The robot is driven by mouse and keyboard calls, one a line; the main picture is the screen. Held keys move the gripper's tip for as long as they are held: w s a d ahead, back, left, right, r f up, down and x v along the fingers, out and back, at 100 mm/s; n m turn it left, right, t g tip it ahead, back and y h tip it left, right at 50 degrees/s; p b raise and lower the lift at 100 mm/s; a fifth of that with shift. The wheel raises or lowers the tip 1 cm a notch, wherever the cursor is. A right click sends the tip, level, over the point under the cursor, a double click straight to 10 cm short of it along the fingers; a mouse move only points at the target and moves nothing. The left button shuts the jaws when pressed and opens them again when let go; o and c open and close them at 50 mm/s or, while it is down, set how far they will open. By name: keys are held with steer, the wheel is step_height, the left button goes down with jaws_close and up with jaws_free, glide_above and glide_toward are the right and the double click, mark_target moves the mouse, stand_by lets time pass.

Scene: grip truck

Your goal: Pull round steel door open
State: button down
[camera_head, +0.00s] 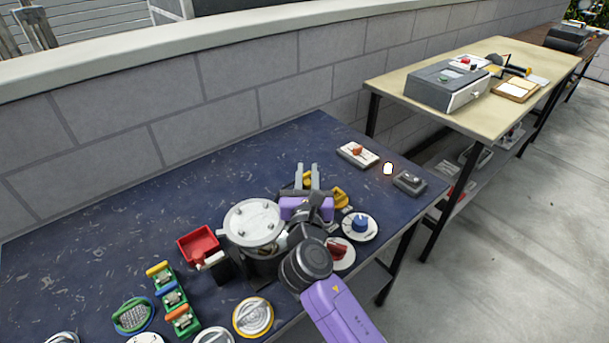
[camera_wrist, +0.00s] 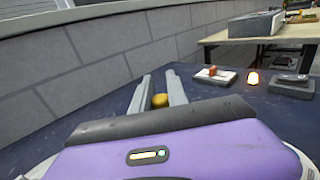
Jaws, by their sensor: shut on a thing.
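A round steel plate (camera_head: 253,222) with several bolts or studs on its face tops a dark drum-like body on the blue table; it looks like the round steel door. It lies just left of my wrist and looks level. My gripper (camera_head: 307,172) reaches past it toward the wall, its two grey fingers closed around a small yellow knob (camera_head: 308,180). The knob also shows between the fingers in the wrist view (camera_wrist: 159,100). My purple and black hand hides the lower part of the knob and whatever it joins, so I cannot tell if it belongs to the door.
A red bin (camera_head: 199,245), colored clamps (camera_head: 173,298) and round dials (camera_head: 253,317) crowd the left and front. A blue knob (camera_head: 360,224) and a red knob (camera_head: 338,252) stand to the right. Switch boxes (camera_head: 358,155) sit far right. A block wall (camera_head: 180,110) runs behind.

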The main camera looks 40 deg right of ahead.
mark_target(307, 186)
steer(key=shift+f, duration=0.1)
steer(key=c, duration=1.3)
jaws_free()
steer(key=shift+v, duration=3.95)
